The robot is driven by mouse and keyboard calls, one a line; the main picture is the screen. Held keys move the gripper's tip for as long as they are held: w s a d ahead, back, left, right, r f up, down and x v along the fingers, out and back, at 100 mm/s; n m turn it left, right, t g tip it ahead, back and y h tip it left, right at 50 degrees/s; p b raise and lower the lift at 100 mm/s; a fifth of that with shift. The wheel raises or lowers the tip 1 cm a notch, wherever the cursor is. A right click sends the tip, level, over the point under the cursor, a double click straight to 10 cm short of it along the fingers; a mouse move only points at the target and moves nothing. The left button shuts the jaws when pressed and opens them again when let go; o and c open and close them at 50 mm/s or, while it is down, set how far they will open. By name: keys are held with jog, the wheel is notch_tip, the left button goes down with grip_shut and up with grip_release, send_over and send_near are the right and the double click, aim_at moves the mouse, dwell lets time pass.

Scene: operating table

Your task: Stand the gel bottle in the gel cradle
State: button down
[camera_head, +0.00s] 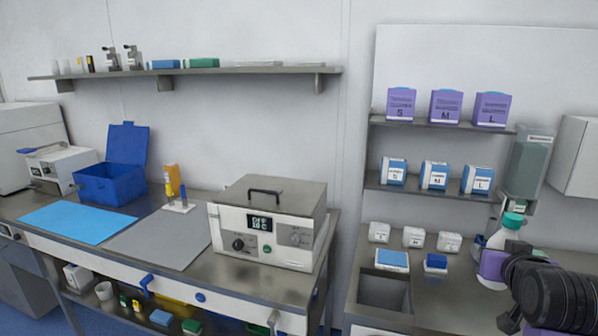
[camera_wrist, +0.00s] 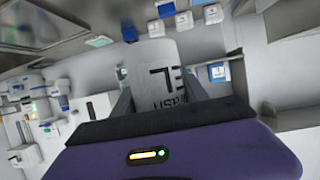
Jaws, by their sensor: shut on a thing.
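A white bottle with a teal cap (camera_head: 499,239), which I take as the gel bottle, stands about upright at the right of the head view. My gripper (camera_head: 495,264), with a purple body, is shut on it. In the wrist view the white bottle (camera_wrist: 158,70), with dark printed letters, sits between my gripper's grey fingers (camera_wrist: 166,92). The bottle's lower part is hidden by my gripper and arm. I cannot tell for certain which thing is the gel cradle. A small white stand (camera_head: 180,207) with thin uprights is on the left bench, by an orange-yellow bottle (camera_head: 171,180).
A small blue block (camera_head: 435,262) and a blue-topped white box (camera_head: 392,259) lie on the right counter, near an open sink-like recess (camera_head: 383,292). Shelves of boxes rise behind. A large steel-topped device (camera_head: 268,222) stands on the left bench beside a grey mat (camera_head: 160,240).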

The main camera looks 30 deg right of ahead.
jog(key=w+a+f+n+t+y, duration=0.4)
jog(key=w+a+f+n+y, duration=0.1)
jog(key=w+a+f, duration=1)
jog(key=s+a+f+n+y, duration=0.2)
jog(key=s+a+f+y, duration=0.1)
jog(key=a+f, duration=0.7)
jog(key=s+a+f+n+t+y, duration=0.1)
jog(key=s+a+f+n+y, duration=0.2)
jog(key=a+f, duration=0.7)
jog(key=a, duration=0.6)
jog(key=shift+s+a+n+t, duration=0.2)
jog(key=shift+s+n+t, duration=0.05)
jog(key=shift+n+t, duration=0.05)
